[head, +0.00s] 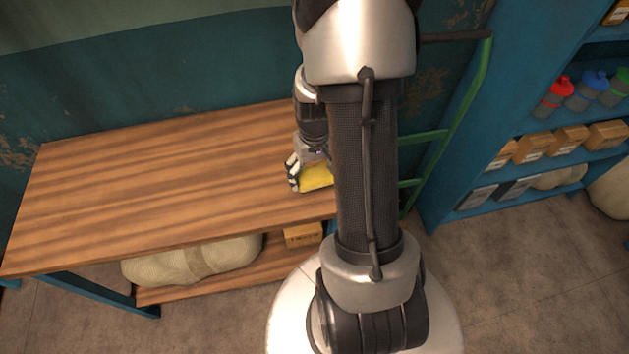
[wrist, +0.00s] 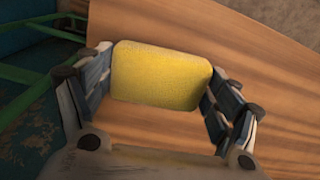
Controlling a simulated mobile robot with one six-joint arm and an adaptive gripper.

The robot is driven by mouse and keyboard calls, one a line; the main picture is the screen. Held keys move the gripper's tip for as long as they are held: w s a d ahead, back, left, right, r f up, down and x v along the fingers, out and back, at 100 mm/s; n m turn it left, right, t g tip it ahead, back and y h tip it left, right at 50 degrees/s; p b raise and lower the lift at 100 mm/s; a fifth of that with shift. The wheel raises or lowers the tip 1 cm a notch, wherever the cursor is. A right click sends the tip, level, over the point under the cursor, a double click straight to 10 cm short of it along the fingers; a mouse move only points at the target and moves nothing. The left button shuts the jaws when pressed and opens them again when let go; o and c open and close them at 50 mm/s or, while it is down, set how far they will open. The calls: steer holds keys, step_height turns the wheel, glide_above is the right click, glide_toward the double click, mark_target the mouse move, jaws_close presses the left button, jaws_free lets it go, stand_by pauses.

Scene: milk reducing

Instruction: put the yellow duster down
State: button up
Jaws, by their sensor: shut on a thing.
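The yellow duster (wrist: 160,76) is a soft-looking yellow block with rounded corners. In the wrist view it sits between the two fingers of my gripper (wrist: 158,82), which is shut on it at its left and right ends. In the head view the duster (head: 317,178) shows at the right end of the wooden table (head: 150,190), partly hidden by my arm. My gripper (head: 296,172) is also partly hidden there. The tabletop (wrist: 260,60) lies behind the duster in the wrist view. I cannot tell whether the duster touches it.
The tabletop is bare to the left. A sack (head: 190,262) and a cardboard box (head: 303,235) lie on the table's lower shelf. A green metal frame (head: 470,90) stands right of the table. Blue shelves (head: 460,160) with bottles and boxes stand at the right.

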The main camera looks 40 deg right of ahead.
mark_target(314, 181)
steer(key=shift+f+b, duration=0.3)
steer(key=shift+f, duration=1.15)
steer(key=shift+f, duration=0.1)
steer(key=o, duration=1.1)
steer(key=shift+f, duration=0.15)
step_height(314, 181, up, 17)
steer(key=p, duration=0.6)
steer(key=s+a+r+n+t, duration=0.1)
steer(key=a+r+n+t, duration=0.1)
steer(key=a+r, duration=0.85)
steer(key=s+a+r+n+t, duration=0.1)
steer(key=s+a+r, duration=0.1)
steer(key=a, duration=0.1)
steer(key=s+a+r+n, duration=0.1)
steer(key=s+a+r, duration=0.2)
steer(key=s+a+r+n+t, duration=0.1)
steer(key=s+a+r, duration=0.1)
steer(key=s+a, duration=0.1)
steer(key=shift+s+a+r+t, duration=0.1)
steer(key=shift+a+r+t, duration=0.05)
steer(key=shift+a+t, duration=0.15)
